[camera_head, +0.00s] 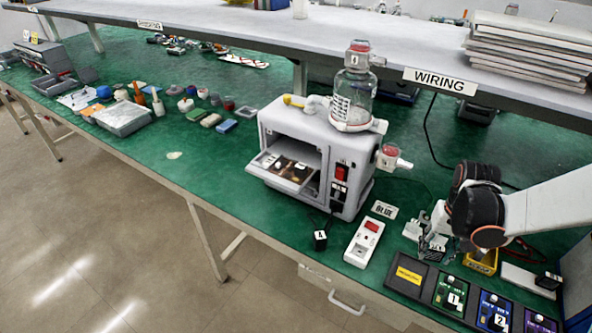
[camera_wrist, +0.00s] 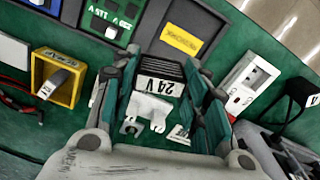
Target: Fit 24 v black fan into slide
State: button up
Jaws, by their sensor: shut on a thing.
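The 24 V black fan (camera_wrist: 160,72), a dark ribbed block with a white "24V" label, sits between the fingers of my gripper (camera_wrist: 165,88) in the wrist view. My gripper is shut on it. In the head view my gripper (camera_head: 436,238) is low over the bench at the right, and the fan (camera_head: 433,252) is partly hidden by it. I cannot tell whether the fan touches the bench. The white pump housing (camera_head: 290,125) stands at the centre with an open slide (camera_head: 270,163) holding a dark panel. The slide is not in the wrist view.
A black tray (camera_head: 398,284) with coloured modules lies along the front edge, close to my gripper. A yellow bin (camera_head: 482,265) is to its right. The WIRING shelf (camera_head: 440,80) overhangs behind.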

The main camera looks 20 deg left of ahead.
aim_at(260, 166)
jog(key=u, duration=1.45)
jog(key=j, duration=0.1)
